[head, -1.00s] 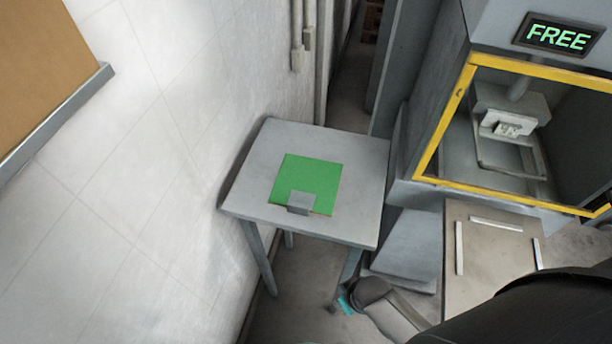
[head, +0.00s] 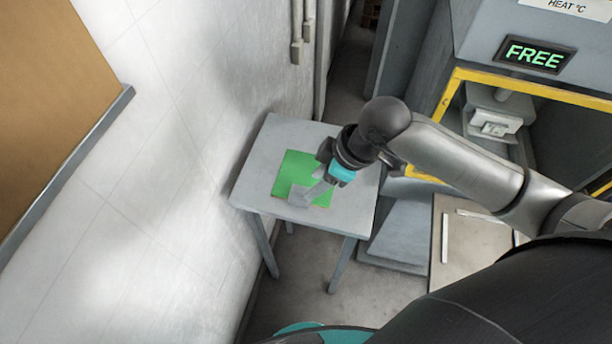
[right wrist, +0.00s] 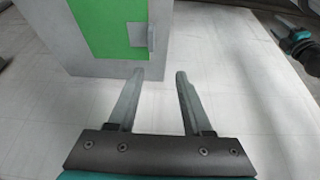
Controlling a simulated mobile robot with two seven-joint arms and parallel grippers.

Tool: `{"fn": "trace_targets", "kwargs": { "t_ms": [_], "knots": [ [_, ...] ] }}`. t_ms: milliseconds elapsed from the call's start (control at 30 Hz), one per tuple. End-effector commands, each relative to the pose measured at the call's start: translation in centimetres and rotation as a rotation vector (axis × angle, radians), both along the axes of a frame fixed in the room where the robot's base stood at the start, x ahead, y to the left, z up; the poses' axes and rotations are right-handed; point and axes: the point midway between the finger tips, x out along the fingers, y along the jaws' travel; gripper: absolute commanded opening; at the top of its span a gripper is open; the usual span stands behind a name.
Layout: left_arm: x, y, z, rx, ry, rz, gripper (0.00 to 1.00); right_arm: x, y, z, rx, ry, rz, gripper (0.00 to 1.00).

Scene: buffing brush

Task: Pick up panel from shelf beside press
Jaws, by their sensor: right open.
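A flat green square panel (head: 296,166) lies on the grey table-like shelf (head: 268,140) left of the press. A small grey tab (head: 299,195) sits at its near edge. The green square (right wrist: 115,22) and its upright tab (right wrist: 140,38) also show in the right wrist view. My right gripper (head: 314,187) reaches over the shelf from the right and hides part of the panel. In the right wrist view its fingers (right wrist: 159,74) are apart and empty, with the tab beyond them and slightly left. My left gripper seems to show at the right edge (right wrist: 302,45), too small to read.
The press (head: 480,25) with a lit FREE sign (head: 534,55) and yellow-framed opening stands at right. A beige table (head: 470,255) with white strips is in front of it. A white tiled wall (head: 130,190) runs close along the shelf's left side.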

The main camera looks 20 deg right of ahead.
Motion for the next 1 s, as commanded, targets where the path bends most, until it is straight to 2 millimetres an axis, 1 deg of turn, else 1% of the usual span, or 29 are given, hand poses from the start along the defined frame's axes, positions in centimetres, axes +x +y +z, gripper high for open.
{"fn": "trace_targets", "kwargs": {
  "t_ms": [33, 133, 200, 267, 367, 600, 700, 800, 1000],
  "knots": [
    [0.0, 0.0, 0.1, 0.001, 0.000, 0.000, 0.50, 0.5, -0.9, 0.7, -0.014, 0.002, 0.018, 0.50],
    [0.0, 0.0, 0.2, 0.001, 0.000, 0.001, 0.50, 0.8, -1.6, 1.4, -0.019, 0.012, 0.041, 0.50],
    [0.1, 0.0, 0.2, 0.001, -0.001, 0.001, 0.50, 0.9, -1.8, 1.5, -0.020, 0.017, 0.049, 0.50],
    [0.1, 0.0, 0.2, 0.001, -0.001, 0.001, 0.50, 1.0, -1.8, 1.1, -0.019, 0.022, 0.051, 0.50],
    [0.1, 0.0, 0.0, 0.001, -0.001, 0.001, 0.50, 1.3, -1.3, -0.4, -0.017, 0.025, 0.051, 0.50],
    [0.1, 0.0, -0.3, 0.001, -0.001, 0.001, 0.50, 2.3, 0.3, -4.9, -0.017, 0.023, 0.051, 0.50],
    [0.1, 0.0, -0.5, 0.001, -0.001, 0.001, 0.50, 2.7, 0.8, -6.3, -0.017, 0.023, 0.051, 0.50],
    [0.1, 0.0, -0.5, 0.001, -0.001, 0.000, 0.50, 2.9, 1.1, -7.2, -0.018, 0.020, 0.052, 0.50],
    [0.1, 0.0, -0.6, 0.000, -0.001, 0.000, 0.50, 3.1, 1.2, -8.0, -0.019, 0.021, 0.051, 0.50]
  ]
}}
